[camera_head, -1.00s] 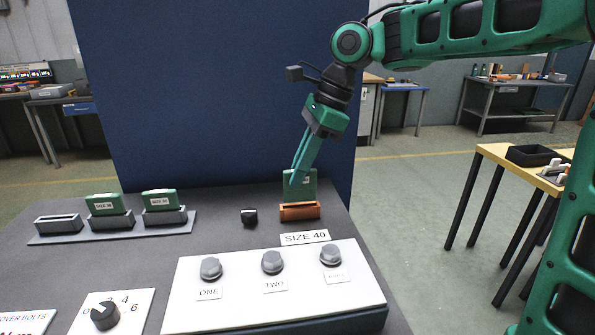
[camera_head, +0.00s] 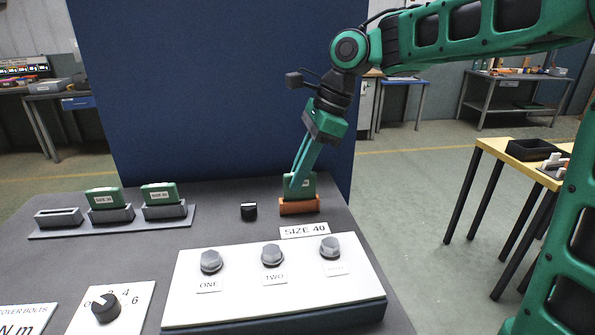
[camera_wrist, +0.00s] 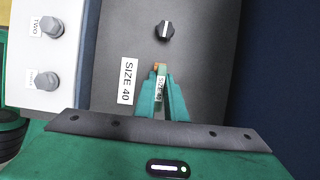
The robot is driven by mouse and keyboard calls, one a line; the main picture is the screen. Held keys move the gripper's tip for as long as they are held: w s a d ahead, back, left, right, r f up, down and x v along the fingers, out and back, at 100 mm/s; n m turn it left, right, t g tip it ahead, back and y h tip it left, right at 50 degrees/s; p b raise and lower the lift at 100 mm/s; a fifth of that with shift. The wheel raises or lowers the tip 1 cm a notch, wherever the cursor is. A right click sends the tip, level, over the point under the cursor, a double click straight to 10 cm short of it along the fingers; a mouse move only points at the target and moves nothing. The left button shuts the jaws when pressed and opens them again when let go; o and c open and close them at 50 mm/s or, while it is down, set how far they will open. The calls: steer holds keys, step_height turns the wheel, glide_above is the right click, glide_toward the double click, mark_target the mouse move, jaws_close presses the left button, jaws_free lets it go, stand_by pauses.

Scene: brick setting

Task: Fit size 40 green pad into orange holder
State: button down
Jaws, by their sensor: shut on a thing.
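The green pad (camera_head: 308,188) stands upright at the orange holder (camera_head: 299,206), its lower edge at or in the holder's slot; I cannot see how deep it sits. My gripper (camera_head: 298,186) is shut on the pad from above, its fingers slanting down to the left. A little of the orange holder (camera_wrist: 155,66) shows past the fingertips. A SIZE 40 sign (camera_head: 304,231) lies in front of the holder.
A grey rack (camera_head: 75,233) at left has an empty slot (camera_head: 58,217) and two other green pads (camera_head: 104,198) (camera_head: 160,193). A small black knob (camera_head: 248,211) stands left of the holder. A white panel with several grey knobs (camera_head: 272,254) lies in front.

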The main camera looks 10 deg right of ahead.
steer(key=shift+f, duration=0.75)
steer(key=c, duration=1.3)
jaws_free()
steer(key=shift+c, duration=0.2)
steer(key=shift+r, duration=2.95)
steer(key=shift+s+f, duration=0.1)
